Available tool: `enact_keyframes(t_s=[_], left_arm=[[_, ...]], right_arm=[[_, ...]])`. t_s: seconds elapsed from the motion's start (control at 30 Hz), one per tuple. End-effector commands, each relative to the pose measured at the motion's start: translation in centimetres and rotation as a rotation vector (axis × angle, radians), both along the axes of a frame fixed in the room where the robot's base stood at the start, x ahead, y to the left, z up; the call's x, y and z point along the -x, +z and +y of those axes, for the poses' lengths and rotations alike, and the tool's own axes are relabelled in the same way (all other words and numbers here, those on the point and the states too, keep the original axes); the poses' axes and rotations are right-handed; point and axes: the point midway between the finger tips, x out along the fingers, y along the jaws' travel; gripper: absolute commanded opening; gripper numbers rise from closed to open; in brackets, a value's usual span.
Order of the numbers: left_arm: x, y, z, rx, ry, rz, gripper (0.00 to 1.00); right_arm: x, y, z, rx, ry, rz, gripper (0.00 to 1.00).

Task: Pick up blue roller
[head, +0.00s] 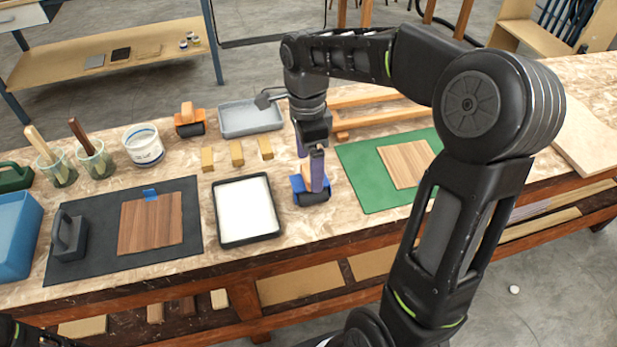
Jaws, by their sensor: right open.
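The blue roller (302,194) stands on the workbench, between the white-filled tray and the green mat. It has a blue frame and a dark roller drum. My right gripper (309,172) points down at it from above, with its purple-sided fingers apart around or just over the roller's upper part. The fingers hide part of the roller, and I cannot tell whether they touch it. Of my left arm, only a dark piece shows at the bottom left corner; its gripper is out of view.
A black-rimmed tray (247,240) of white liquid lies left of the roller. A green mat (366,195) with a wood panel (405,164) lies to the right. An orange roller (189,120), a grey tray (250,118) and small wooden blocks (237,153) stand behind. A black mat (190,200) lies left.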

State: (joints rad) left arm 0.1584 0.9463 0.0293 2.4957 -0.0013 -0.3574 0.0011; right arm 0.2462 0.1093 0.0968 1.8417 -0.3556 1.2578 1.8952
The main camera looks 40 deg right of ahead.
Motion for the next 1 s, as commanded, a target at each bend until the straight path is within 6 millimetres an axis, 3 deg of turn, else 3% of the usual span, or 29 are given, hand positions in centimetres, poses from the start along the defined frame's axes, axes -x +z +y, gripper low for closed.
enact_keyframes(t_s=[0.43,0.8,1.0], left_arm=[[0.0,0.1,0.0,0.0,0.0,-0.001,0.36],[0.0,0.5,0.0,0.0,0.0,0.0,0.36],[0.0,0.5,0.0,0.0,0.0,0.0,0.36]], right_arm=[[0.1,-1.1,0.0,0.0,0.0,0.001,0.89],[0.7,-5.7,0.2,0.0,-0.001,0.001,0.89],[0.7,-6.0,0.2,0.0,0.0,-0.001,0.89]])
